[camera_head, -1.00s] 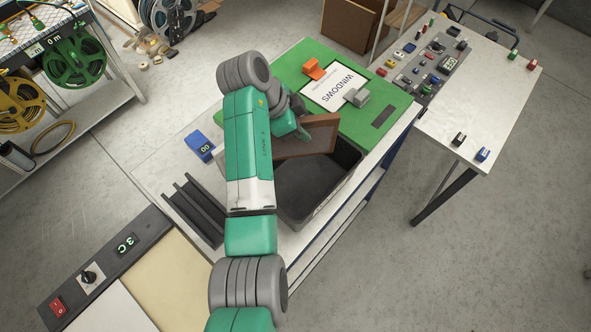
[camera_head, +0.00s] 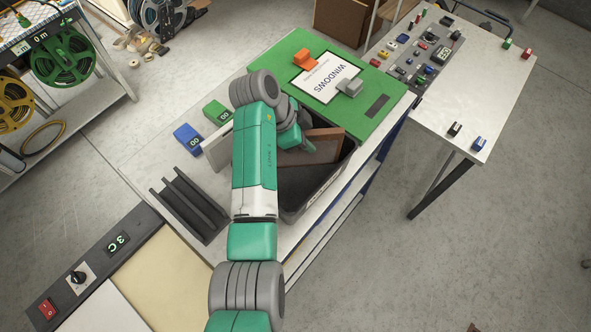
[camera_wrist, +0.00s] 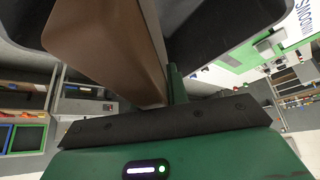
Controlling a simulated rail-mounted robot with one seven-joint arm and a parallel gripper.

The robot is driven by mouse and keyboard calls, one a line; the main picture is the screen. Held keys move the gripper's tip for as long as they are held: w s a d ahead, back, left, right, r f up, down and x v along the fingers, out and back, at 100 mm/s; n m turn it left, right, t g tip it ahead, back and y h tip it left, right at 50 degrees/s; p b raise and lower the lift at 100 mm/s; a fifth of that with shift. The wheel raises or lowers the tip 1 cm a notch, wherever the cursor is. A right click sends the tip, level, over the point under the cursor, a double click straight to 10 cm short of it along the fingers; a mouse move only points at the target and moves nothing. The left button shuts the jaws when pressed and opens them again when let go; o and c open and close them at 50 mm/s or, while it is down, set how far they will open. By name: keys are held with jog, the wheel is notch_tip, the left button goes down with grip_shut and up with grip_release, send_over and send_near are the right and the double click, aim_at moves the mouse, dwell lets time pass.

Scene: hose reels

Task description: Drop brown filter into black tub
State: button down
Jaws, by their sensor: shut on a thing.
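The brown filter (camera_head: 324,148) is a flat framed panel, held tilted over the far part of the black tub (camera_head: 318,200). Its lower edge overlaps the tub's opening; whether it touches the tub I cannot tell. My gripper (camera_head: 307,144) is shut on the filter's left end, partly hidden by my arm. In the wrist view the brown filter (camera_wrist: 105,48) rises from my gripper (camera_wrist: 174,88), with the dark tub (camera_wrist: 205,25) to its right. The left part of the tub is hidden behind my arm in the head view.
A pale panel (camera_head: 217,149) stands left of my arm, near blue (camera_head: 187,138) and green (camera_head: 217,112) labelled blocks. A black slotted rack (camera_head: 188,204) lies nearer. A green board (camera_head: 350,110) with a WINDOWS sheet is beyond the tub. A side table (camera_head: 460,110) holds small parts.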

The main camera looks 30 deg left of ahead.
jog(key=shift+f, duration=0.65)
jog(key=c, duration=1.3)
grip_release()
jog(key=b+v, duration=0.1)
jog(key=v, duration=0.7)
jog(key=shift+d, duration=0.1)
